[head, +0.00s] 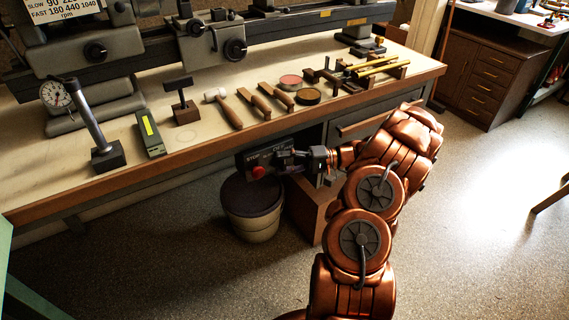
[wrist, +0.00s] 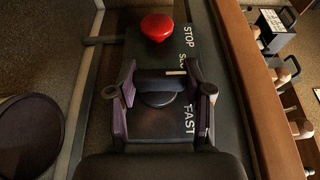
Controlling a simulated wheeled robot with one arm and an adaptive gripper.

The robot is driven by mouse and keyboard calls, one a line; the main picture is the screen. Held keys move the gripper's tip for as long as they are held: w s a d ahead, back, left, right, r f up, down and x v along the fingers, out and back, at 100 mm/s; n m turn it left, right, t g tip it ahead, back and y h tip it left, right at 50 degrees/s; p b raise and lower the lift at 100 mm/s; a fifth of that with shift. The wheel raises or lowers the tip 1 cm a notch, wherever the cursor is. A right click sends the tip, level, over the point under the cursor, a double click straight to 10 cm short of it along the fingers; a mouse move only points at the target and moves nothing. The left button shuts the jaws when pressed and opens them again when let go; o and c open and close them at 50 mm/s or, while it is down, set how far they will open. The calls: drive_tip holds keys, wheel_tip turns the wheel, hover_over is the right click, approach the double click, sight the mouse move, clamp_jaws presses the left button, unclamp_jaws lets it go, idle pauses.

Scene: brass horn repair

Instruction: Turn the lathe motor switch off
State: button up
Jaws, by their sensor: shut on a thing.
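The lathe motor switch panel (wrist: 155,52) is a dark plate on the front of the bench, lettered STOP, SLOW (partly hidden) and FAST. It also shows in the head view (head: 246,160). A red mushroom button (wrist: 157,27) sits at its STOP end, and shows in the head view too (head: 259,172). A dark rotary knob (wrist: 160,86) with a short white mark is in the middle of the panel. My gripper (wrist: 162,80) is shut on the knob, one finger on each side. In the head view my gripper (head: 287,158) hides the knob. I cannot tell which label the mark points to.
The bench top (head: 190,150) above carries a mallet (head: 224,105), a dial gauge stand (head: 92,130) and several other tools near its front edge. A round dark-topped bin (head: 251,205) stands on the floor below the panel. Open floor lies to the right.

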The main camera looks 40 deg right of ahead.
drive_tip(key=o, duration=1.2)
drive_tip(key=v, duration=0.7)
drive_tip(key=shift+s+d, duration=0.1)
drive_tip(key=shift+d, duration=0.15)
